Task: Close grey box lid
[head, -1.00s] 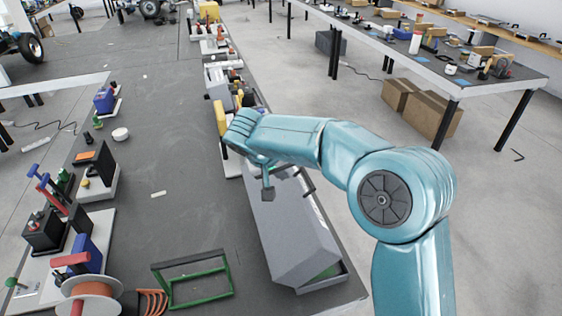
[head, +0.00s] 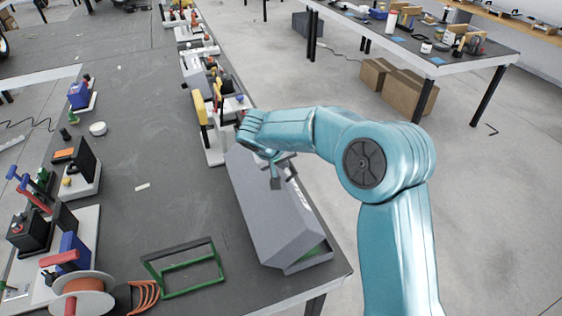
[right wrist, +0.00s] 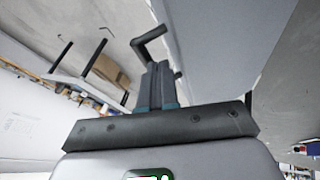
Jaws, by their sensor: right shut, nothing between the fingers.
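The long grey box (head: 308,262) lies along the right edge of the dark table. Its grey lid (head: 262,215) slants over it, and a gap with something green inside shows at the near end. My right gripper (head: 275,180) is over the far part of the lid, at its right side. The right wrist view shows its fingers (right wrist: 156,85) shut with nothing between them. A pale grey surface (right wrist: 220,40), apparently the lid, lies beside the fingers there. Whether they touch it I cannot tell. My left gripper is not in view.
A green frame (head: 185,268) and an orange cable reel (head: 82,295) sit left of the box. Several tools and yellow parts (head: 218,95) stand beyond it. Another table (head: 440,60) stands across the aisle, with cardboard boxes (head: 400,88) below.

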